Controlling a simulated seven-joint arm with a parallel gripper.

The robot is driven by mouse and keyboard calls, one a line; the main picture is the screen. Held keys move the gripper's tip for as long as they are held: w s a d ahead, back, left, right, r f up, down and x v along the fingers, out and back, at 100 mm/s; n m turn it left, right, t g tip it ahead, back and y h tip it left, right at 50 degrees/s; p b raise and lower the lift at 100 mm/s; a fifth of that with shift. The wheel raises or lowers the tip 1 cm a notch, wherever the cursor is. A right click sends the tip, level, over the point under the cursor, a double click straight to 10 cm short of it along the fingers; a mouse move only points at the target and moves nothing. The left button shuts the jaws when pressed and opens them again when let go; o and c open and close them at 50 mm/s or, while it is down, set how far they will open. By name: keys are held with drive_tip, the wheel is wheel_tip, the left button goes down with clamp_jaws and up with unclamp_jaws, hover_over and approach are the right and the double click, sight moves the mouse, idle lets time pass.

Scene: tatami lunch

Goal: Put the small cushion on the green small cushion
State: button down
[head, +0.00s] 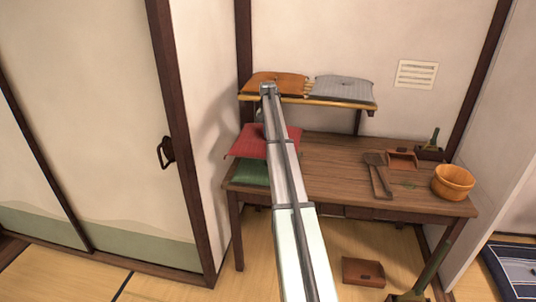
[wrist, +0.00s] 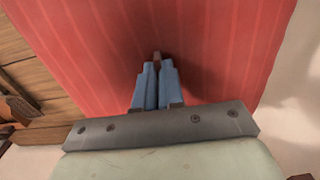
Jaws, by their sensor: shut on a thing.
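A red small cushion (head: 249,141) with faint stripes is at the left end of the wooden desk, just above the green small cushion (head: 250,174). The red cushion also fills much of the wrist view (wrist: 215,50). My gripper (wrist: 156,65) is shut on the red cushion, with its blue fingertips close together at a small pinched part. The green cushion lies on the desk. I cannot tell whether the red cushion touches it.
A shelf (head: 308,101) above the desk (head: 330,158) holds an orange cushion (head: 282,81) and a grey cushion (head: 343,89). A dustpan (head: 376,165), a small tray (head: 402,160) and a wooden tub (head: 453,182) are on the desk's right half. A brown box (head: 363,272) is on the floor.

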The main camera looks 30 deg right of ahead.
drive_tip(key=shift+f, duration=4.3)
drive_tip(key=c, duration=1.2)
unclamp_jaws()
drive_tip(key=shift+c, duration=0.2)
wheel_tip(320, 180, up, 12)
drive_tip(key=shift+r, duration=0.1)
